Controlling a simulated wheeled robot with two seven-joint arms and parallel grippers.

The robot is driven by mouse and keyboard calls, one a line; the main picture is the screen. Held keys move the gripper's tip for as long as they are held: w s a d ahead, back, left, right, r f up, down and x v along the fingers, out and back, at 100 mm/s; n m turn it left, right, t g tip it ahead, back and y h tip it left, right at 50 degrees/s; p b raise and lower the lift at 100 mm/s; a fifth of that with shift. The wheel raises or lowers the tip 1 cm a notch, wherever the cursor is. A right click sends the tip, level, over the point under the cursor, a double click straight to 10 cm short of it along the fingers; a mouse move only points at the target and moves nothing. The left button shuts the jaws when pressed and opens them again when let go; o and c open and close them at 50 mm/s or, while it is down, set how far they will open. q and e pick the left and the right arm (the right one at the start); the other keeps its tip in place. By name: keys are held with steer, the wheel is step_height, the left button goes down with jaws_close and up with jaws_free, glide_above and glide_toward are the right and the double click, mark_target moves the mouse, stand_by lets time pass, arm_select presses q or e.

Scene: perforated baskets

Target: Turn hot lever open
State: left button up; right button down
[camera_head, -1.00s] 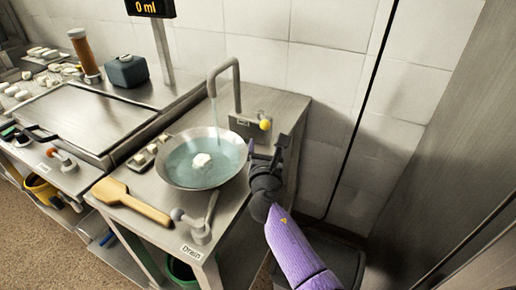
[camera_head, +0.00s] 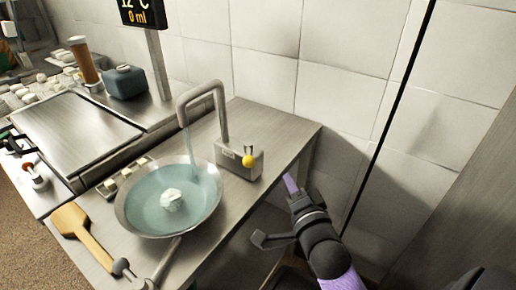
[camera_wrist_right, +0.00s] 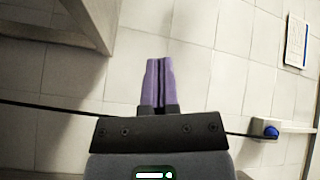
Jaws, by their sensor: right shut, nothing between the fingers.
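The tap (camera_head: 207,92) rises from a small metal box (camera_head: 238,152) at the right part of the counter. A short lever with a yellow knob (camera_head: 249,160) sits on the box's front. I cannot read any hot label. Water runs from the spout into a wide metal bowl (camera_head: 122,212) with a white lump (camera_head: 173,199) in the water. My right gripper (camera_head: 290,184) is right of the box, near the counter's right edge, apart from the lever. Its purple fingers are together and empty in the right wrist view (camera_wrist_right: 158,82). My left gripper is not in view.
A display (camera_head: 142,12) stands on a post. The tiled wall (camera_head: 345,65) is behind. A blue knob (camera_wrist_right: 271,131) shows in the right wrist view.

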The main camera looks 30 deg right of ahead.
mark_target(249, 155)
steer(key=w+d+b, duration=0.1)
steer(key=w, duration=0.2)
steer(key=w+d+m+b, duration=0.1)
steer(key=w, duration=0.2)
steer(key=w+d+r+m+b, duration=0.1)
steer(key=w, duration=0.2)
steer(key=shift+w+r+t, duration=0.1)
steer(key=shift+w+t, duration=0.2)
steer(key=a, duration=0.3)
steer(key=shift+s+f, duration=0.3)
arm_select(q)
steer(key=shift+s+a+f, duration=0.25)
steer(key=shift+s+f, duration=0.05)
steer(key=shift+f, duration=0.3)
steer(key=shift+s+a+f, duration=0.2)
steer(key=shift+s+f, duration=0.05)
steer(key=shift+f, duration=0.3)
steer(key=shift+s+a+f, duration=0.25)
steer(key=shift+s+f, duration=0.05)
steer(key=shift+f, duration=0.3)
arm_select(e)
steer(key=shift+a, duration=0.6)
arm_select(q)
steer(key=shift+b, duration=0.3)
arm_select(e)
steer(key=shift+m, duration=0.3)
